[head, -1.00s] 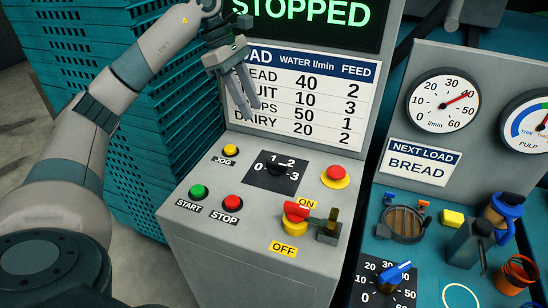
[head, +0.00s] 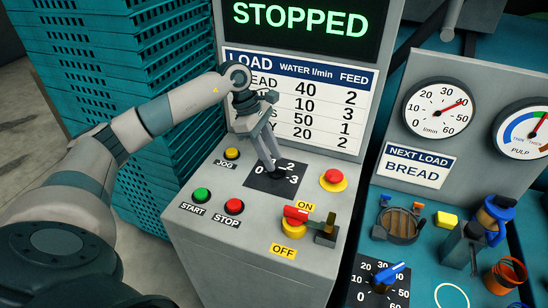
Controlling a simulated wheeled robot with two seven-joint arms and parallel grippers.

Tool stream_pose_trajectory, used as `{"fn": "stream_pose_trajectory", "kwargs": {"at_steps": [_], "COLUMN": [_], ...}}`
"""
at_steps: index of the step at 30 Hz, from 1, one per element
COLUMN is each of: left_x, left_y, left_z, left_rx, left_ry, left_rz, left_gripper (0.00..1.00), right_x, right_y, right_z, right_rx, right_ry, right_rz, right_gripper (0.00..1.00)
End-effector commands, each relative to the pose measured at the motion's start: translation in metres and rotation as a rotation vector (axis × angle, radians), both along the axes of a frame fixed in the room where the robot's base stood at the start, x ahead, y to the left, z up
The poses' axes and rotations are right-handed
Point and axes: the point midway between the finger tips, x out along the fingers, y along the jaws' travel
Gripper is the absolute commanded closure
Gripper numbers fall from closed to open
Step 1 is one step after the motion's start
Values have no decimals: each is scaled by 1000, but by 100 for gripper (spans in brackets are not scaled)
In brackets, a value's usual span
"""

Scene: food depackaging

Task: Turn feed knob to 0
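The feed knob's black dial plate (head: 254,182) sits on the sloped grey panel, marked 0 to 3. The knob in its middle is mostly hidden by my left gripper (head: 273,170). That gripper points down with its fingertips at the knob. I cannot tell whether the fingers touch or grip it, or which number the knob points to. My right gripper is not in view.
The panel also has a yellow jog button (head: 232,154), green start button (head: 201,195), red stop button (head: 234,206), red emergency button (head: 333,179) and red-handled on/off switch (head: 296,214). The screen (head: 300,20) reads STOPPED. A sign (head: 416,165) reads NEXT LOAD BREAD.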

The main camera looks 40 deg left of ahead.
Motion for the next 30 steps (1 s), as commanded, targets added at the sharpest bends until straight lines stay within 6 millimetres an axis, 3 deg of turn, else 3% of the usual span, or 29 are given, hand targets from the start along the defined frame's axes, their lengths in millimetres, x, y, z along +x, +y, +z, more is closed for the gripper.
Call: {"fn": "stream_pose_trajectory", "kwargs": {"at_steps": [6, 17, 18, 22, 30], "left_x": [2, 2, 2, 2, 2], "left_y": [-7, -9, -9, -9, -8], "left_z": [-18, -23, -22, -22, -22], "left_rx": [1, 1, 1, 1, 1], "left_ry": [2, 1, 1, 1, 0], "left_rz": [1, 1, 1, 1, 7], "left_gripper": [69, 69, 71, 100, 100], "right_x": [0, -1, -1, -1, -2], "right_y": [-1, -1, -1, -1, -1], "right_z": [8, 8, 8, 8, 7], "right_rx": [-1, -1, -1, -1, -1], "right_ry": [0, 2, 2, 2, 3], "right_rz": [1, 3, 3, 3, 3], "right_gripper": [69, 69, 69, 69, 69]}}
